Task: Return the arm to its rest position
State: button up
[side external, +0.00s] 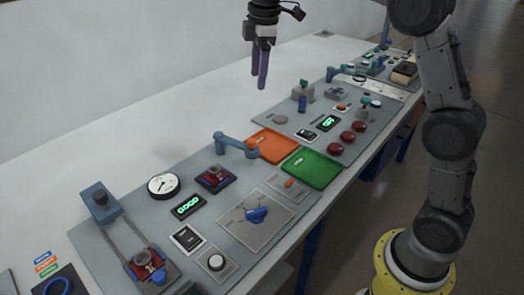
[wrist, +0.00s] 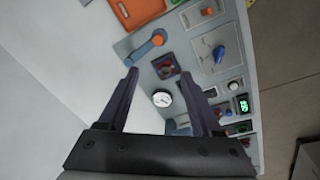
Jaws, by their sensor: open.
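My gripper (side external: 260,72) hangs in the air above the back side of the long table, with its purple fingers pointing down. It holds nothing and is well clear of the panels below. In the wrist view the two fingers of my gripper (wrist: 165,92) stand wide apart with nothing between them. The round white dial (wrist: 162,98) shows far below in the gap. My arm reaches up from its base at the right and leaves the top of the side view.
Grey panels carry an orange tray (side external: 273,145), a green tray (side external: 312,167), a blue swivel arm (side external: 235,144), a dial (side external: 163,186), red buttons (side external: 348,137) and a blue knob (side external: 256,214). A white wall (side external: 90,70) stands behind the table. The air around my gripper is free.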

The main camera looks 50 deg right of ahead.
jog(key=s+a+r+m+t, duration=0.1)
jog(key=s+r+m+t, duration=0.15)
jog(key=s, duration=0.75)
jog(key=s+a+r+m+t, duration=0.1)
jog(key=s+r, duration=0.2)
jog(key=s, duration=0.8)
jog(key=s+f+m, duration=0.8)
jog(key=s+f, duration=0.2)
jog(key=f, duration=0.2)
jog(key=shift+a+t, duration=0.25)
jog(key=shift+t, duration=0.1)
